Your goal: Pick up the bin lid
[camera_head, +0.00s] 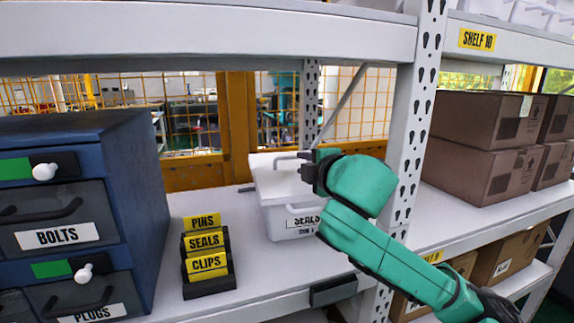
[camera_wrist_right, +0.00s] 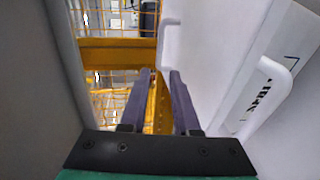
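A white bin (camera_head: 290,219) with a SEALS label stands on the shelf in the head view. A white bar handle (camera_wrist_right: 272,88) and the label (camera_wrist_right: 252,107) are to the right of the fingers. My left gripper is not in view.
A grey shelf upright (camera_head: 408,125) stands right of the bin. A blue drawer cabinet (camera_head: 135,170) is at the left. A PINS, SEALS, CLIPS card holder (camera_head: 207,262) stands left of the bin. Brown boxes (camera_head: 470,170) are at the right. An upper shelf beam (camera_head: 200,40) crosses above.

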